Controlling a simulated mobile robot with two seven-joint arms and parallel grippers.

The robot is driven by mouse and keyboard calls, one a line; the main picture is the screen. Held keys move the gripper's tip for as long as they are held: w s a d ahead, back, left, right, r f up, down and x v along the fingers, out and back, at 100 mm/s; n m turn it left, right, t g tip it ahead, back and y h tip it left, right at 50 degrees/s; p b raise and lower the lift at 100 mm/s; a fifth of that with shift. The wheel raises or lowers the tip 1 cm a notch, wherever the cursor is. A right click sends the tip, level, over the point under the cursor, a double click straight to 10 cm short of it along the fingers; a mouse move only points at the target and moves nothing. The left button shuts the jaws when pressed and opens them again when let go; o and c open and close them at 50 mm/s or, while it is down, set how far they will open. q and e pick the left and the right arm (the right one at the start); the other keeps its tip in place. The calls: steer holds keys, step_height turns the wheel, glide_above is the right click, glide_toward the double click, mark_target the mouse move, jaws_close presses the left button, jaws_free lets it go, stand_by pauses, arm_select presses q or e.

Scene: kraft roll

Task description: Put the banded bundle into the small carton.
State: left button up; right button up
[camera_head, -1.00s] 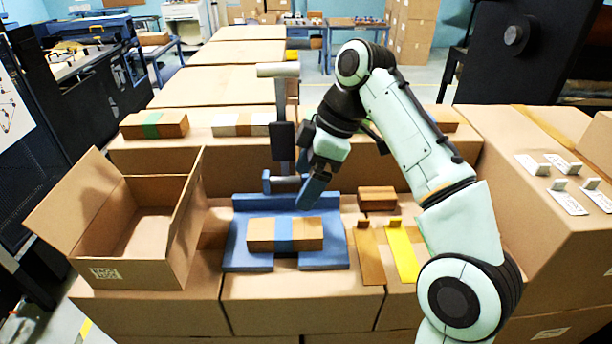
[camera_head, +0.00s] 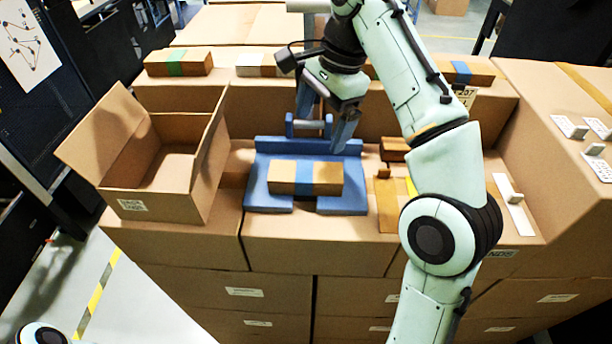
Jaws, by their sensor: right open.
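The banded bundle (camera_head: 277,176), a tan block with a blue band, lies flat on a blue holder (camera_head: 262,200) in the middle. The small carton (camera_head: 150,200) stands open to its left, flaps up, and its visible floor is bare. My right gripper (camera_head: 326,118) is open and empty. It hangs above and behind the bundle, pointing down, with one finger near the holder's back wall in the picture. It appears apart from the bundle. My left gripper is not in view.
Other banded bundles lie on the boxes behind, one with a green band (camera_head: 176,62) and one with a blue band (camera_head: 460,72). A small brown block (camera_head: 393,148) and a brown strip (camera_head: 386,203) lie right of the holder. White brackets (camera_head: 570,127) stand on the right box.

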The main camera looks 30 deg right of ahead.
steer(key=m, duration=0.7)
glide_above(307, 171)
steer(key=shift+m+h, duration=0.4)
steer(key=f, duration=0.6)
steer(key=shift+s+d+f+b, duration=0.1)
steer(key=shift+d+f+b, duration=0.2)
steer(key=shift+d+f, duration=0.1)
steer(key=shift+a+f, duration=0.1)
steer(key=shift+f, duration=0.25)
steer(key=shift+s+f, duration=0.15)
steer(key=shift+f, duration=0.3)
steer(key=f, duration=0.1)
steer(key=f+b, duration=0.1)
steer(key=f, duration=0.2)
steer(key=shift+w+a+b, duration=0.3)
steer(key=shift+w+b, duration=0.05)
steer(key=shift+s+f, duration=0.15)
steer(key=shift+f, duration=0.1)
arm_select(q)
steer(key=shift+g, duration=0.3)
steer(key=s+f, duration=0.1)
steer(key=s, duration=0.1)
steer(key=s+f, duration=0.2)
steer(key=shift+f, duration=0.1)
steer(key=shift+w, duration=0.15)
